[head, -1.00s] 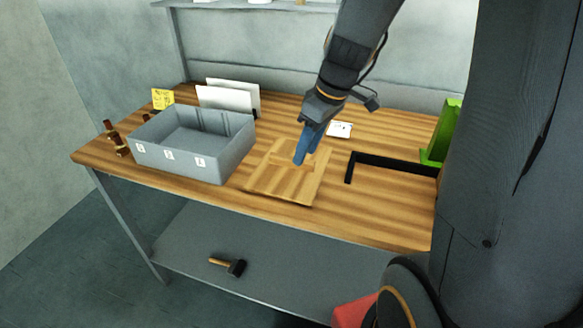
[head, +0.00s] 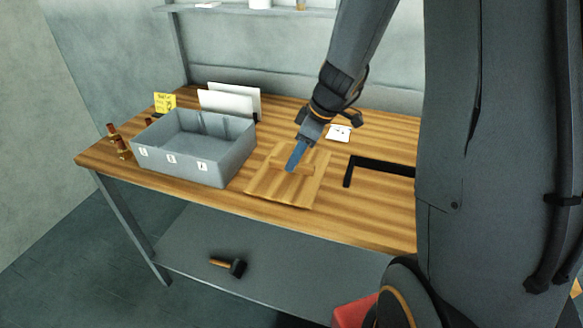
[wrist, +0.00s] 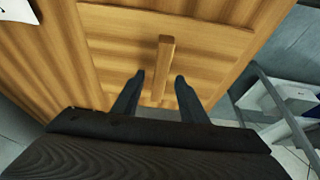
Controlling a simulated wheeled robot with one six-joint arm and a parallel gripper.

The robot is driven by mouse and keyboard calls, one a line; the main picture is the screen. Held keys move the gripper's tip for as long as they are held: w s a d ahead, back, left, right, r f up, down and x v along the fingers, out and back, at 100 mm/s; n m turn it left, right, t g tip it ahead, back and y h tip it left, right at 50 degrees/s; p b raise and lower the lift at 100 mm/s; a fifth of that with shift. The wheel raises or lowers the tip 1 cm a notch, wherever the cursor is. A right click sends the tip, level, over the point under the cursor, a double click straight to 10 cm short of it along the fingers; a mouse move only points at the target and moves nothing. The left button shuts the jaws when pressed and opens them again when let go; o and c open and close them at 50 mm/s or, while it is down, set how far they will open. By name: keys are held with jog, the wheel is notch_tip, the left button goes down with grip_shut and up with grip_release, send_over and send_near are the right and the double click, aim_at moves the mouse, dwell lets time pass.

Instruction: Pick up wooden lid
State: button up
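The wooden lid (head: 275,190) lies on the wooden table, right of the grey box, with a raised bar handle across its top. My gripper (head: 291,168) is over the lid at its handle. In the wrist view the lid (wrist: 110,55) fills much of the picture, and its handle (wrist: 164,62) runs up the middle. The two fingers of my gripper (wrist: 158,78) are apart, one on each side of the handle's near end, with gaps showing on both sides. In the head view the fingers hide part of the handle.
A grey box (head: 185,172) with white labels stands left of the lid. A black angled bar (head: 380,163) lies to the right, and a white card (head: 339,133) lies behind. A hammer (head: 230,265) rests on the lower shelf. The table's front right is clear.

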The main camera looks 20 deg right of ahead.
jog(key=shift+w+a+f, duration=0.15)
jog(key=shift+a+f, duration=0.05)
jog(key=shift+f, duration=0.45)
grip_shut()
